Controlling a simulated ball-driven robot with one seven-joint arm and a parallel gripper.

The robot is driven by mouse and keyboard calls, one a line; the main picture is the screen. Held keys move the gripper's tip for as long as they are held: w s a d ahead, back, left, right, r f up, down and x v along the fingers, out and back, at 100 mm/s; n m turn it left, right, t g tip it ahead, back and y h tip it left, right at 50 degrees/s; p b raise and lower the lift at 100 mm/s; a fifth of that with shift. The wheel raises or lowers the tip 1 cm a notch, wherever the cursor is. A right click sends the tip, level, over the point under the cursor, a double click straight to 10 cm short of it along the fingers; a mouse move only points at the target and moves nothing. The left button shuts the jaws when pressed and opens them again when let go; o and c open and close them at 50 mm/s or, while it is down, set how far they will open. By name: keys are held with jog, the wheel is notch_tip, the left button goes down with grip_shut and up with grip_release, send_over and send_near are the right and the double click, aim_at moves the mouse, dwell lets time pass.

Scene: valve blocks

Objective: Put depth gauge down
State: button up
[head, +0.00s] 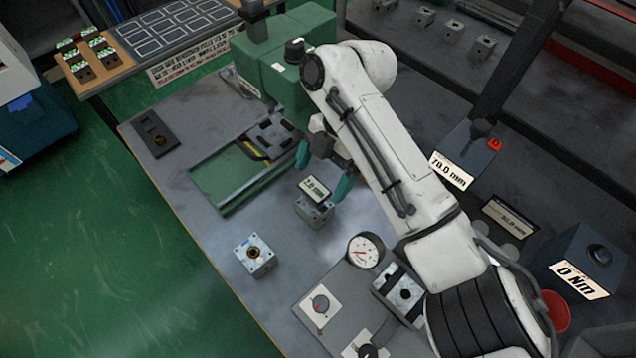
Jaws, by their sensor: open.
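A small device with a lit display in mm (315,188), which looks like the depth gauge, rests on top of a grey metal block (316,213) on the bench. My gripper (323,172) is open, with one teal finger to the upper left of the display and the other to its right. I see a gap between the fingers and the device, so nothing appears held. Whether a finger touches it cannot be told from this angle.
A second valve block (255,257) with a brass fitting stands at the lower left. A dial gauge (365,251) and a panel with knobs (321,305) are in front. Bare bench (205,230) shows at the left.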

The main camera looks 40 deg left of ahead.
jog(key=v, duration=0.8)
jog(key=shift+w+r, duration=0.15)
jog(key=shift+r, duration=0.2)
